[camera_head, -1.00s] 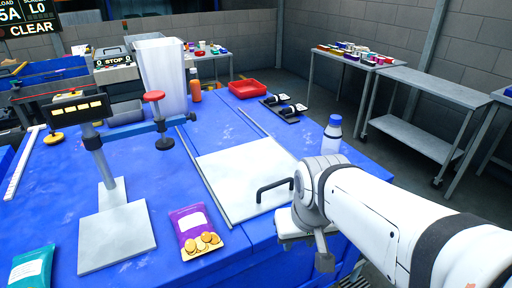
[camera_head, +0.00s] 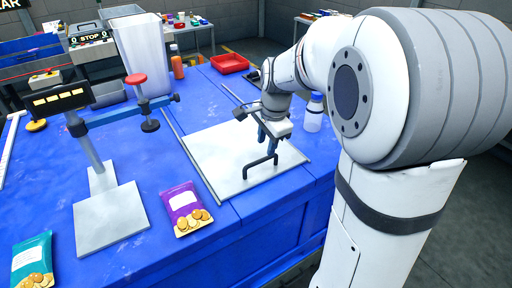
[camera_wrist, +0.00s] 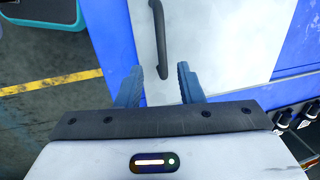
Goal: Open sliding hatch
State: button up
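The sliding hatch is a pale grey panel (camera_head: 215,160) set between two rails in the blue table top, and it covers the area under it. Its black bar handle (camera_head: 262,160) stands near the panel's front right edge. In the wrist view the handle (camera_wrist: 160,38) runs upward from between the fingers. My gripper (camera_head: 265,137) hangs above the panel, close to the handle. In the wrist view my gripper (camera_wrist: 160,80) has its two blue fingers spread apart, one on each side of the handle's near end. I cannot tell whether either finger touches it.
A purple snack bag (camera_head: 186,208) and a teal bag (camera_head: 32,262) lie left of the hatch. A scanner stand (camera_head: 110,215) is further left. A blue-capped bottle (camera_head: 314,112) stands just right of the hatch. A red tray (camera_head: 229,63) sits behind.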

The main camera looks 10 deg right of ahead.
aim_at(263, 161)
jog(key=f, duration=0.4)
jog(key=w+f, duration=0.1)
jog(key=f, duration=0.1)
jog(key=shift+a, duration=0.2)
jog(key=shift+c, duration=0.2)
jog(key=shift+f, duration=0.1)
grip_shut()
